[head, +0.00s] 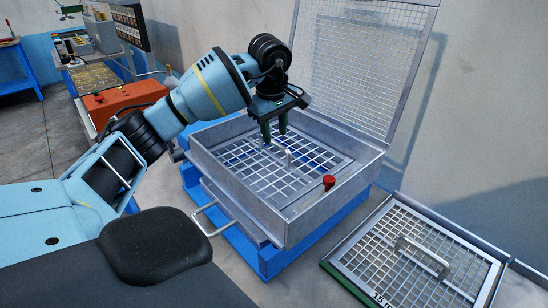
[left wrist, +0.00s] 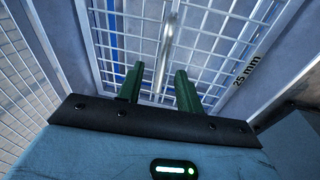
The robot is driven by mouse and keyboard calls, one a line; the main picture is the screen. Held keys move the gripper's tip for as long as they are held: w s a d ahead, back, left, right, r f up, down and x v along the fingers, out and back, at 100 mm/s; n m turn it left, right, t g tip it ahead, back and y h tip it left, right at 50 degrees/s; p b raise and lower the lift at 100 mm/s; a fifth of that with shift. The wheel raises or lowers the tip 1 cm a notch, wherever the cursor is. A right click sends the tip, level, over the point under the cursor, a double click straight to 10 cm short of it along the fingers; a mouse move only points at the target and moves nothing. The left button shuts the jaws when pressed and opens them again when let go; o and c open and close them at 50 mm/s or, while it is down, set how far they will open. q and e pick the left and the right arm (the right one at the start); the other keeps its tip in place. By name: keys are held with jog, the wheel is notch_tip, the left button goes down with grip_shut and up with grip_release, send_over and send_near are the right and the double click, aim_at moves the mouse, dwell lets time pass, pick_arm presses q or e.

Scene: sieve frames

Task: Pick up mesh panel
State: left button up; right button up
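A mesh panel (head: 258,172) with a coarse metal grid lies inside the grey sieve box (head: 236,183). A small upright handle (head: 288,156) stands on it. In the left wrist view the panel (left wrist: 222,62) carries a "25 mm" label, and its handle (left wrist: 168,42) appears as a blurred bar just beyond my fingertips. My left gripper (head: 274,138) points down over the box. Its two green fingers (left wrist: 158,74) are apart with nothing gripped between them. Whether they touch the handle cannot be told. My right gripper is not in view.
A second mesh panel (head: 408,262) with a handle, partly labelled "15 m", lies in a frame at the right. The box's raised mesh lid (head: 360,60) stands behind. An orange box (head: 122,103) is at the left.

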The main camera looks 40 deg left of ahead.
aim_at(274, 141)
pick_arm(q)
jog(key=shift+w+a+f, duration=0.15)
jog(key=shift+f, duration=1)
jog(key=shift+w+a+f, duration=0.1)
jog(key=shift+a+f, duration=0.05)
jog(key=shift+f, duration=1)
jog(key=shift+f, duration=0.25)
grip_shut()
jog(key=shift+r, duration=0.1)
